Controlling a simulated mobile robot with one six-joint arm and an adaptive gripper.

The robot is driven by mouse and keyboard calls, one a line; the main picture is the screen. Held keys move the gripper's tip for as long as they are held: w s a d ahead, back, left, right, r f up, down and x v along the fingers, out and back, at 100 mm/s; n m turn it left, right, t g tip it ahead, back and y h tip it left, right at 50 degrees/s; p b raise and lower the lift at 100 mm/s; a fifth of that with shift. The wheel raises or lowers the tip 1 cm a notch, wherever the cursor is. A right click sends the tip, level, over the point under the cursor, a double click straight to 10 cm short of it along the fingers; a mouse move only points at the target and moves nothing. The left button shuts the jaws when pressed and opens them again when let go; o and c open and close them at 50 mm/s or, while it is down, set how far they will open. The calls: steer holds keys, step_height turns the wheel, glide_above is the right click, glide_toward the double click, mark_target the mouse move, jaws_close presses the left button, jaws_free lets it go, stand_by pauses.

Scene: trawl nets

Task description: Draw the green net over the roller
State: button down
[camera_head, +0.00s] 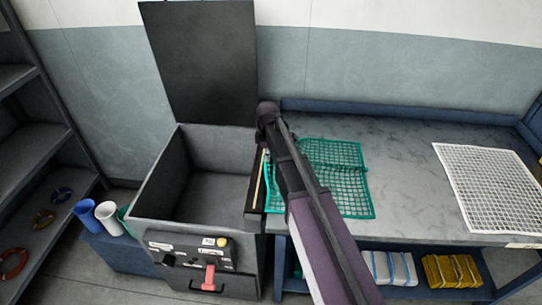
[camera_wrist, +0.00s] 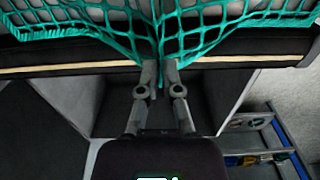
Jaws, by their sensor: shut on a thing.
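The green net (camera_head: 340,178) lies on the bench beside the open bin, partly behind my arm. In the wrist view the green net (camera_wrist: 215,20) spans the top and is gathered to a point between my fingertips. My gripper (camera_wrist: 160,68) is shut on the net's edge; in the head view my arm hides the fingers. A dark bar with a tan strip (camera_wrist: 70,65), which seems to be the roller, runs along the bin's right side. The gathered net edge reaches across this bar. The strip also shows in the head view (camera_head: 258,180).
The grey bin (camera_head: 155,190) has its lid (camera_head: 200,60) raised and a control panel with a red handle (camera_head: 209,278) in front. A white net (camera_head: 490,188) lies on the bench's right. Several cups stand left of the bin. Folded yellow nets (camera_head: 452,270) sit below the bench.

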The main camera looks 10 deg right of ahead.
steer(key=shift+w+a, duration=0.2)
steer(key=shift+a, duration=0.85)
steer(key=shift+w+a, duration=0.25)
steer(key=shift+a, duration=0.8)
steer(key=shift+w+a, duration=0.2)
steer(key=shift+a, duration=0.85)
steer(key=w+a, duration=0.1)
steer(key=a, duration=0.6)
steer(key=shift+w+a, duration=0.25)
steer(key=shift+w, duration=0.05)
step_height(320, 180, down, 9)
steer(key=b, duration=0.9)
steer(key=c, duration=0.8)
jaws_free()
